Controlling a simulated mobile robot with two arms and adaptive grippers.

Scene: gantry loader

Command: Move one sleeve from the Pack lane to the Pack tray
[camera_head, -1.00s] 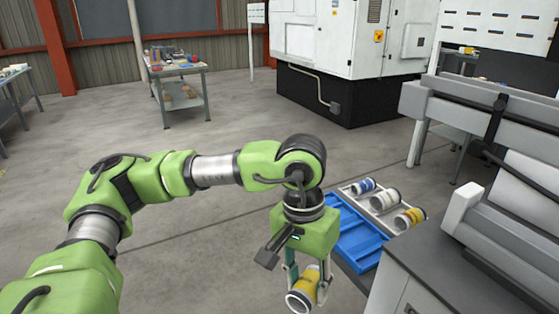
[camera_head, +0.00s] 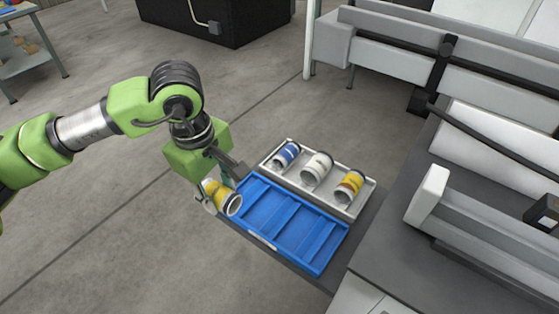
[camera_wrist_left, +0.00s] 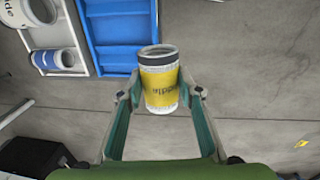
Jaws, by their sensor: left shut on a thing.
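My left gripper (camera_head: 214,197) is shut on a yellow sleeve (camera_head: 226,201) with a dark band and white ends. The sleeve is tilted in the head view and hangs at the left end of an empty blue tray (camera_head: 262,244) with several compartments. In the left wrist view the same sleeve (camera_wrist_left: 159,86) sits between the fingertips, with part of the blue tray (camera_wrist_left: 116,62) behind it to the left. No label names the lane or tray.
Both trays rest on a dark surface beside a grey bench (camera_head: 420,230). A grey rail structure (camera_head: 400,58) with a black arm stands at the upper right. A dark machine base (camera_head: 215,22) is at the back. Open concrete floor (camera_head: 90,210) lies to the left.

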